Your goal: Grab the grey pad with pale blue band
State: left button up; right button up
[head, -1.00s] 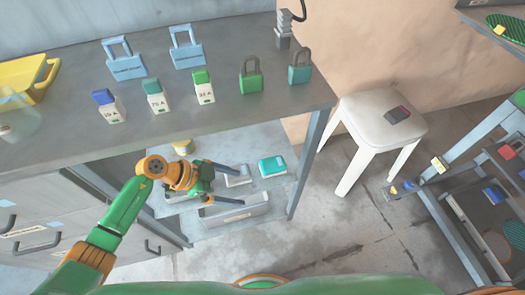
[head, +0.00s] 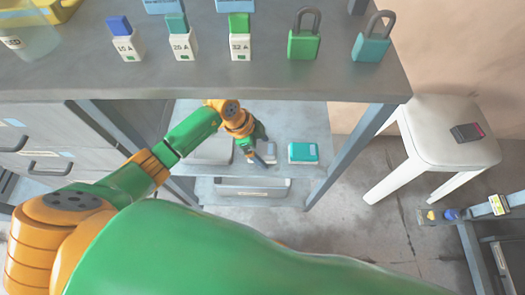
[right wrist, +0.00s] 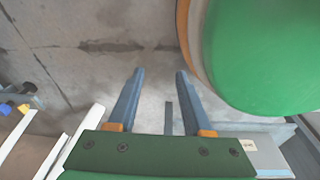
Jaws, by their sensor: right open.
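A small grey block (head: 267,153) lies on the lower shelf under the bench, left of a teal box (head: 303,152). It may be the grey pad, but a pale blue band cannot be made out at this size. My left gripper (head: 259,150) is at the left side of this grey block, pointing down over the shelf. Its fingers partly hide the block, and I cannot tell whether they touch it or how far apart they are. My right gripper (right wrist: 160,74) shows in the right wrist view, open and empty above the floor.
The bench top (head: 190,80) overhangs the shelf; labelled blocks and padlocks stand on it. A bench leg (head: 350,160) stands right of the teal box. A grey tray (head: 250,190) lies lower down.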

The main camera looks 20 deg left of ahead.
pick_arm(q)
jog(key=c, duration=1.2)
